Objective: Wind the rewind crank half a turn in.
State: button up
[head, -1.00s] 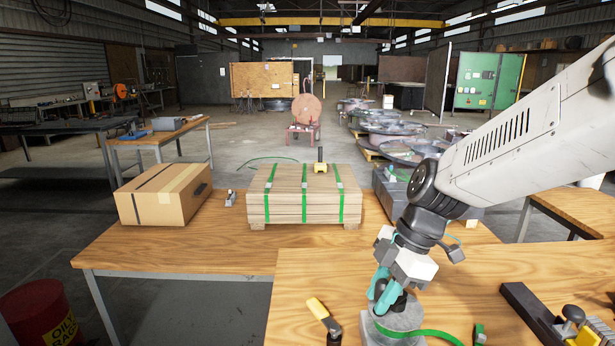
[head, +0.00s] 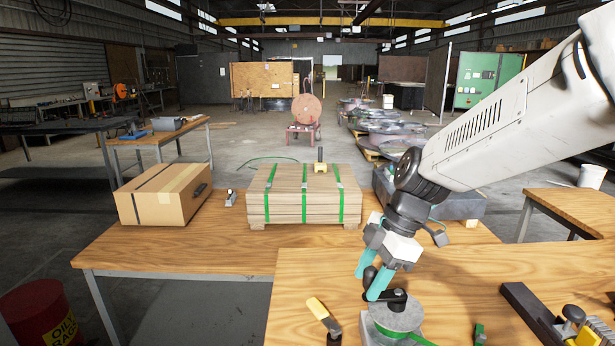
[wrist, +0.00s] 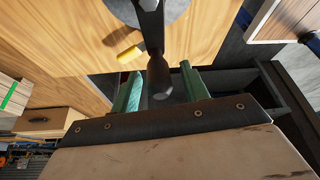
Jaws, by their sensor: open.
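The rewind crank (head: 389,298) is a dark arm on top of a grey round reel (head: 399,316) at the front of the near bench. Its black upright grip stands at the arm's far left end. In the wrist view the black grip (wrist: 159,78) lies between my two green fingers, with the grey disc (wrist: 168,10) beyond it. My gripper (head: 367,286) is open with a teal finger on either side of the grip. A gap shows beside the grip in the wrist view; contact cannot be told. Green strap (head: 421,340) runs from the reel.
A yellow-handled tool (head: 318,309) lies left of the reel. A dark rail with a clamp-like fixture (head: 573,315) is at the right. On the bench behind are a cardboard box (head: 165,193) and a green-strapped stack of boards (head: 304,195). The wood left of the tool is clear.

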jog(key=shift+r, duration=3.05)
jog(key=shift+s+d, duration=0.1)
jog(key=shift+s, duration=0.05)
jog(key=s+d+m+t+h, duration=0.1)
jog(key=s+d+m+h, duration=0.1)
jog(key=s+d+m, duration=0.5)
jog(key=s+d+m+t+h, duration=0.1)
jog(key=s+d+m+h, duration=0.1)
jog(key=s+d+m, duration=0.5)
jog(key=s+m, duration=0.6)
jog(key=s, duration=0.1)
jog(key=shift+d+f+h, duration=0.25)
jog(key=shift+d+h, duration=0.05)
jog(key=shift+d, duration=0.1)
